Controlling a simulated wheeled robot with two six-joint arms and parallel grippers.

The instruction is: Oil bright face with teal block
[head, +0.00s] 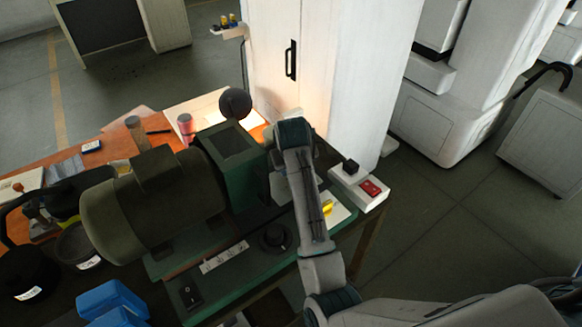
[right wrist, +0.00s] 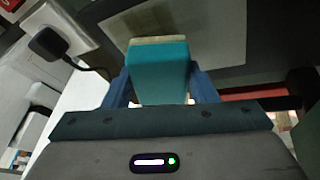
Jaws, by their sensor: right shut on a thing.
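My right gripper (right wrist: 162,84) is shut on a teal block (right wrist: 158,66), with a blue finger on each side of it. The block has a pale layer along its far edge. Beyond it in the right wrist view is a flat grey-beige surface (right wrist: 218,30) in a dark surround. I cannot tell whether this is the bright face, or whether the block touches it. In the head view my right arm reaches in beside the green machine (head: 235,165); its wrist hides the gripper and block. My left gripper is in neither view.
A dark motor housing (head: 150,205) and control knob (head: 275,237) are on the green machine. A box with a red switch (head: 371,188) stands right of my arm. A white cabinet (head: 330,70) rises behind. Blue blocks (head: 110,300) lie lower left.

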